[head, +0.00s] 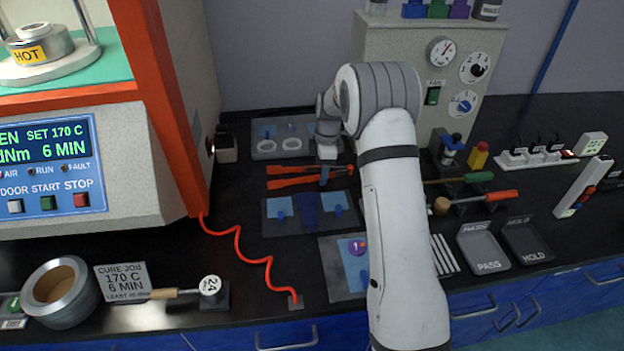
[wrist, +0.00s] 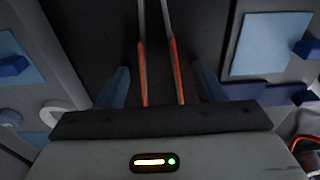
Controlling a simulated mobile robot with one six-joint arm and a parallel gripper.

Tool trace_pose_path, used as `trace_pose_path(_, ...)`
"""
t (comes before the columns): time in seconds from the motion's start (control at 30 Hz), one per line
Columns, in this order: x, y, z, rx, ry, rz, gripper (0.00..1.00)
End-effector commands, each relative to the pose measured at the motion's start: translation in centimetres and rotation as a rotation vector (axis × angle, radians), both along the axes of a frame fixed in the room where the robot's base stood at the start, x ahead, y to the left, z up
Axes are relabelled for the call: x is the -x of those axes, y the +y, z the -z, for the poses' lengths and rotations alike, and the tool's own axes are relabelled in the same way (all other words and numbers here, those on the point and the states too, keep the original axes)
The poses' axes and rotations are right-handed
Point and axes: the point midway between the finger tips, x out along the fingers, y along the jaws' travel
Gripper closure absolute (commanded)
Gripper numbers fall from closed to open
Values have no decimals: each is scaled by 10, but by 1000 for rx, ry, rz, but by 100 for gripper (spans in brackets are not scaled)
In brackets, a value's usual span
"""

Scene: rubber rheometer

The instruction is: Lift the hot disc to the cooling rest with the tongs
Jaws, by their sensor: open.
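The tongs (head: 290,183) lie on the black bench, their orange arms pointing left in the head view. My gripper (head: 325,174) is over their right part, pointing down. In the wrist view, the two orange tong arms (wrist: 144,75) run between the blue fingers of my gripper (wrist: 161,84), which stand apart with a gap on each side. I cannot tell how high the fingers are above the bench. A metal die marked HOT (head: 40,45) sits in the machine at upper left. No separate hot disc can be made out. I cannot tell which fixture is the cooling rest.
A dark tray with blue pieces (head: 270,227) lies in front. The orange machine frame (head: 170,110) stands left, a grey cabinet (head: 460,105) behind. A coiled red hose (head: 240,250) crosses the bench.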

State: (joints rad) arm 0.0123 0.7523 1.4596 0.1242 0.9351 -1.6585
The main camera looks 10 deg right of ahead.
Motion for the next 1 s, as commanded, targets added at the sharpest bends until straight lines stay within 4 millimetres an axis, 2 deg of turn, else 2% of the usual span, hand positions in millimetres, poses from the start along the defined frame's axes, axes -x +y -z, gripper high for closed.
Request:
trace_pose_path(0.3, 0, 0, 2, 0, 0, 0, 38)
trace_pose_path(0.7, 0, 0, 2, 0, 0, 0, 70)
trace_pose_path(0.9, 0, 0, 1, 0, -1, 0, 70)
trace_pose_path(1.0, -1, 0, -7, 0, -2, 0, 70)
